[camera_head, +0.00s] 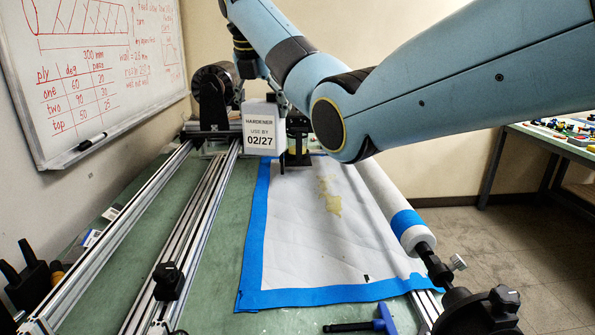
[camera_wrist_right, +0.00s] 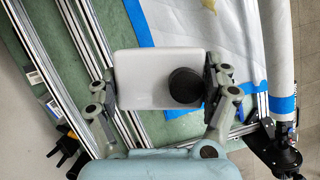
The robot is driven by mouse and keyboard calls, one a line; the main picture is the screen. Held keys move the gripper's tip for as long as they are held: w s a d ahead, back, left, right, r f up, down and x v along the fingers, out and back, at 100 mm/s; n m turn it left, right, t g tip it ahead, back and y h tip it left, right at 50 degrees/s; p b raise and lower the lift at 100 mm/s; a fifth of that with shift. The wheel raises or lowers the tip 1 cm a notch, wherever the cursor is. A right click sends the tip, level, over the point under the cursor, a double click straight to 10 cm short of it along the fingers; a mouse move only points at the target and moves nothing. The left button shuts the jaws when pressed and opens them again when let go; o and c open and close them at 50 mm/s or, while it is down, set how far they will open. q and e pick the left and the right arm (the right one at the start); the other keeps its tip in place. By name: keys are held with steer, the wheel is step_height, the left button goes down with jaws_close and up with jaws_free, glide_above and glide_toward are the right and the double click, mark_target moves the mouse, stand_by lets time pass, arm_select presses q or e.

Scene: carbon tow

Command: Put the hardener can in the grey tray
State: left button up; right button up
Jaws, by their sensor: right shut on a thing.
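The hardener can (camera_head: 264,138) is a white block-shaped container with a black-lettered label reading HARDENER, USE BY 02/27. It is upright in the head view, in front of the far end of the rails. In the right wrist view the can (camera_wrist_right: 140,80) shows from above with a round black cap. My right gripper (camera_wrist_right: 161,76) is shut on it, with one finger against each side. In the head view the arm partly hides that gripper. I cannot make out a grey tray in either view. My left gripper is not in view.
A white sheet edged with blue tape (camera_head: 300,230) lies on the green bench. Metal rails (camera_head: 190,230) run along the left, carrying a black clamp (camera_head: 168,282). A white roller (camera_head: 385,200) lies along the right. A blue-handled tool (camera_head: 385,320) is at the front.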

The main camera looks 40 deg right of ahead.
steer(key=s+d+f+m+p, duration=0.1)
steer(key=s+d+f, duration=0.2)
steer(key=s+f, duration=0.5)
steer(key=s+d+f+p, duration=0.2)
steer(key=s+d+f, duration=0.15)
steer(key=s, duration=0.85)
steer(key=w+a+f+b, duration=0.1)
steer(key=w+a+f, duration=0.2)
steer(key=w+f, duration=0.8)
steer(key=shift+w+a+f, duration=0.2)
steer(key=shift+a+f, duration=0.15)
steer(key=shift+a, duration=0.05)
steer(key=o, duration=1.5)
steer(key=shift+f, duration=0.15)
